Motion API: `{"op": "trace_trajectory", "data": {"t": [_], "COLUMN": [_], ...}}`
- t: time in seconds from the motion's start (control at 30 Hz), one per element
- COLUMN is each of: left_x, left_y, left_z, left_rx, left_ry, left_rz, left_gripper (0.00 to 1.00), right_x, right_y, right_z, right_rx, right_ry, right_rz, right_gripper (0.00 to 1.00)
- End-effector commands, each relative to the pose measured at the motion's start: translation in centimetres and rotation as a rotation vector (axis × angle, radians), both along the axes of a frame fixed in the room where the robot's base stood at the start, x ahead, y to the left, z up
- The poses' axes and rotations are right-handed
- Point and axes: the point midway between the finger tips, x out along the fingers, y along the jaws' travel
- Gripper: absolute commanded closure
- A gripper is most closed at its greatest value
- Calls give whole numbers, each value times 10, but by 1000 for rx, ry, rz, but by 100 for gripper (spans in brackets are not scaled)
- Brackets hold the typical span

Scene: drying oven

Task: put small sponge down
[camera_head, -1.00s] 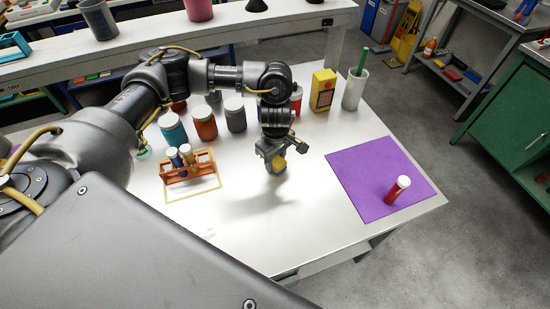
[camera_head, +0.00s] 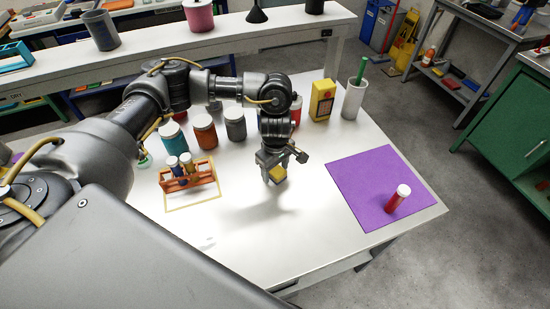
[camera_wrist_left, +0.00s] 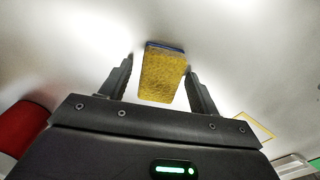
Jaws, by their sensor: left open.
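A small yellow sponge (camera_head: 279,173) with a blue layer rests on the white table (camera_head: 250,245), near its middle. My left gripper (camera_head: 274,176) is right at it, pointing down. In the left wrist view the sponge (camera_wrist_left: 162,73) lies between the two fingers (camera_wrist_left: 160,85), with a gap on each side, so the jaws are open around it. Its exact contact with the table is hard to tell from the head view. My right gripper is not in view.
An orange rack (camera_head: 188,181) with tubes stands on the left. Several capped jars (camera_head: 204,131) line the back, with a yellow box (camera_head: 322,100) and a white cup (camera_head: 353,99). Table between gripper and mat is clear.

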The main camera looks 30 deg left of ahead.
Motion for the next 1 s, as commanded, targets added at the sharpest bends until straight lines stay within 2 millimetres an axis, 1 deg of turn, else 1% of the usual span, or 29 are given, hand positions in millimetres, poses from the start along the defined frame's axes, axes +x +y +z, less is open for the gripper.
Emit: {"op": "trace_trajectory", "data": {"t": [0.1, 0.4, 0.53, 0.63, 0.73, 1.0], "left_x": [3, 2, 1, 1, 1, 0], "left_y": [0, 0, 0, 0, 0, 0], "left_z": [20, 80, 101, 111, 117, 120], "left_rx": [-1, 1, 0, 1, 0, 0], "left_ry": [-8, -8, -5, -4, -2, -1], "left_rz": [-3, -2, -2, 0, 0, 0], "left_gripper": [38, 38, 38, 38, 38, 38], "right_x": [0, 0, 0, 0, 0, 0], "right_y": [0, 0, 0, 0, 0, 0], "right_z": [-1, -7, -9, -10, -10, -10], "right_rx": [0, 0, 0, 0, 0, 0], "right_ry": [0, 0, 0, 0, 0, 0], "right_rz": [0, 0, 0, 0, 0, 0], "right_gripper": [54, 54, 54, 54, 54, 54]}}
